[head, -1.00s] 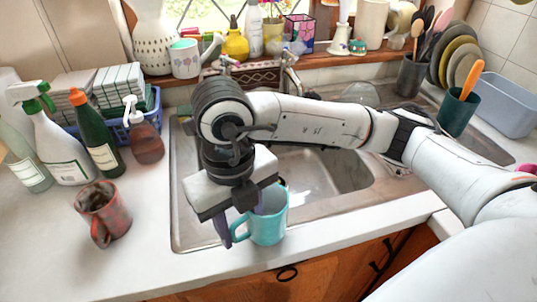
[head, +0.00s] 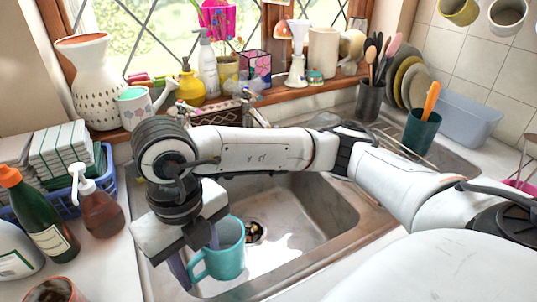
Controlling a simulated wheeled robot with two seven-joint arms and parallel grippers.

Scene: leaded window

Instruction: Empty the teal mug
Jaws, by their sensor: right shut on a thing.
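The teal mug (head: 229,252) is upright, held over the left part of the sink (head: 310,215). My right gripper (head: 202,262) points down and is shut on the mug at its left, handle side. The mug's inside is mostly hidden, so I cannot tell what it holds. The sink's drain, with dark bits in it (head: 254,233), shows just right of the mug. My left gripper is not in view.
A brown soap bottle (head: 98,208), a green bottle (head: 45,222) and a blue basket (head: 108,182) stand on the left counter. A reddish mug (head: 54,290) is at the bottom left. The windowsill behind is crowded. The sink's right side is free.

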